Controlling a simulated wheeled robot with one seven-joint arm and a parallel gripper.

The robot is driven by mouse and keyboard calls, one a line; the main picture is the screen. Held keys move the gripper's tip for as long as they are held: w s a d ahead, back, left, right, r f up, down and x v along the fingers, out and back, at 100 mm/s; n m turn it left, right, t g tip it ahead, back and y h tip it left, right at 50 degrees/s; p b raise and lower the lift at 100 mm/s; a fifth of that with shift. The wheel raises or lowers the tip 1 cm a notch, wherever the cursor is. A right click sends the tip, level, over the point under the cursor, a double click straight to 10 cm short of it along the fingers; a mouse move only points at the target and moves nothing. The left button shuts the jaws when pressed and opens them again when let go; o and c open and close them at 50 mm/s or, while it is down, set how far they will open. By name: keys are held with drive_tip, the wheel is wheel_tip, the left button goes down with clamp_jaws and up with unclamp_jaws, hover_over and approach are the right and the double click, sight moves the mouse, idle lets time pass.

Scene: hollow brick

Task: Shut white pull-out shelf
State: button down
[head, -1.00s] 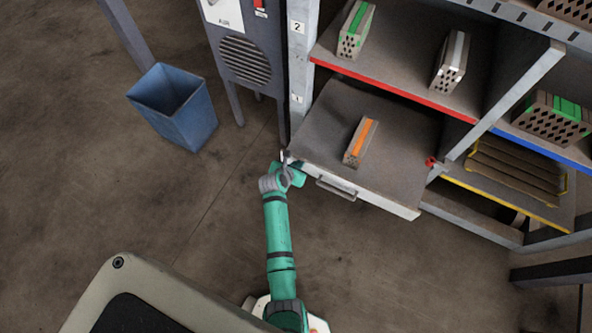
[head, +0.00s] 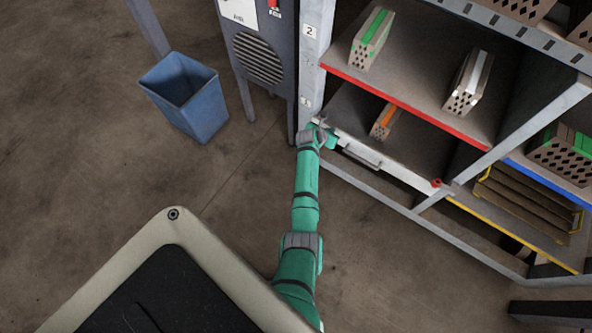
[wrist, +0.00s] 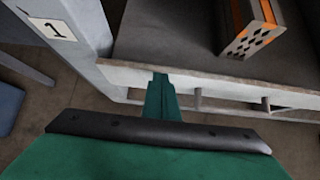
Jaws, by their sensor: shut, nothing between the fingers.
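The white pull-out shelf (head: 402,170) is in the lowest bay of the rack in the head view, its front edge near the rack's front. It carries a hollow brick with an orange stripe (head: 384,122). A grey handle (head: 362,154) sits on its front. My gripper (head: 325,127) is shut and empty at the left end of the shelf front. In the wrist view my gripper (wrist: 160,82) reaches the shelf's white front edge (wrist: 220,83), and the orange-striped brick (wrist: 255,38) stands behind it. I cannot tell whether the fingertips touch the front.
The rack's left post (head: 312,60) stands close beside my gripper. A red-edged shelf (head: 425,75) with striped bricks is above. A grey cabinet (head: 258,50) and a blue bin (head: 185,98) stand to the left. Open floor lies in front.

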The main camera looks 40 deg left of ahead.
drive_tip(key=shift+w+a+r, duration=0.15)
drive_tip(key=shift+w+a, duration=0.1)
drive_tip(key=shift+a+r, duration=0.1)
drive_tip(key=shift+a, duration=0.05)
drive_tip(key=s+d+r, duration=0.2)
drive_tip(key=s+r, duration=0.4)
drive_tip(key=s, duration=0.5)
drive_tip(key=shift+s+r, duration=0.2)
drive_tip(key=shift+r, duration=0.05)
